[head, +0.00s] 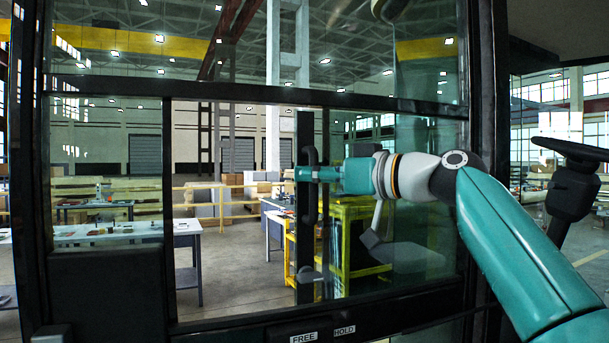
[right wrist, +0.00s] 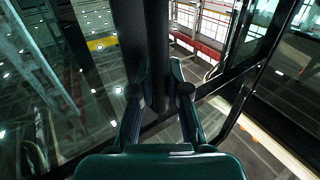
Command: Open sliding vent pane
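The sliding vent pane (head: 400,240) is the tinted glass on the right of the window frame in the head view. Its dark left upright (head: 305,130) stands near mid-frame, with a clear gap to its left. A dark pull handle (head: 308,212) is on this upright. My right gripper (head: 300,174) reaches in from the right and is at the upper part of the handle. In the right wrist view its two fingers (right wrist: 159,80) lie on both sides of a dark vertical bar and look closed on it. My left gripper is not in view.
A fixed glass pane (head: 105,170) fills the left of the window. A bottom rail (head: 240,324) carries FREE (head: 304,337) and HOLD (head: 344,330) labels. Workbenches and a yellow stand (head: 360,215) are beyond the glass.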

